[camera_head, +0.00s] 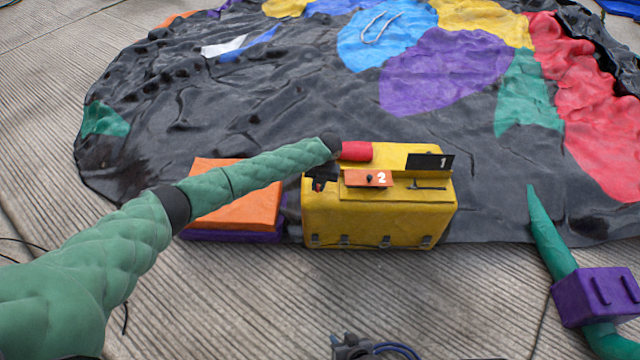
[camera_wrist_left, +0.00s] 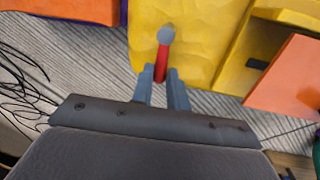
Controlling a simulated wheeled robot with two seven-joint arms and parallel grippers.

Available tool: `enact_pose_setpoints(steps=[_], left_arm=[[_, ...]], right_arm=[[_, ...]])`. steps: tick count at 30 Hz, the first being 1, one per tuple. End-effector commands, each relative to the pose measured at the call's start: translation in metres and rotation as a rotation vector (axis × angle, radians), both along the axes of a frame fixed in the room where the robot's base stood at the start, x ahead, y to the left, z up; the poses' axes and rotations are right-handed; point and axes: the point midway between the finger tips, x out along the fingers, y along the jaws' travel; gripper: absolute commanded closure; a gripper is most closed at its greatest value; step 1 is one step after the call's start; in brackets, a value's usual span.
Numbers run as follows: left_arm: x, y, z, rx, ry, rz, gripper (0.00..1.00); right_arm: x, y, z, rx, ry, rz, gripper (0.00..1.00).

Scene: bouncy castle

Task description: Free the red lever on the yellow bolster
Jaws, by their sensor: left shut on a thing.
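The yellow bolster (camera_head: 380,222) stands at the near edge of the spread castle sheet. Its red lever (camera_wrist_left: 162,62), with a grey round end, shows in the left wrist view. In the head view the lever is a small red bit (camera_head: 318,187) at the bolster's upper left corner, mostly hidden. My left gripper (camera_head: 320,178) is there; in the wrist view its grey fingers (camera_wrist_left: 162,88) are shut on the lever, one on each side. A grey part at the bottom edge, apparently my right gripper (camera_head: 362,348), is largely cut off; its jaws are unclear.
An orange plate marked 2 (camera_head: 368,179) and a black plate marked 1 (camera_head: 430,161) are on the bolster. An orange and purple block (camera_head: 235,208) stands left of it. Ribbed floor in front is largely clear.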

Motion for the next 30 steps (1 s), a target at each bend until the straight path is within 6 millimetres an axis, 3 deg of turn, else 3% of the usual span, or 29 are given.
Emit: enact_pose_setpoints(steps=[15, 16, 19, 30], left_arm=[[0.0008, 0.0010, 0.0007, 0.000, -0.002, -0.021, 1.00], [0.0008, 0.0010, 0.0007, 0.000, -0.002, -0.020, 0.80], [0.0007, 0.0011, 0.0006, 0.000, -0.002, -0.020, 0.63], [0.0005, 0.0000, 0.0059, 0.000, -0.001, -0.019, 0.63]], right_arm=[[0.0002, -0.0010, 0.0003, -0.001, 0.001, 0.000, 0.66], [0.0003, -0.0011, 0.0003, -0.001, 0.001, 0.000, 0.66], [0.0006, -0.0012, 0.0003, -0.002, 0.000, 0.000, 0.66], [0.0015, -0.0012, 0.0011, -0.002, 0.000, 0.000, 0.66]])
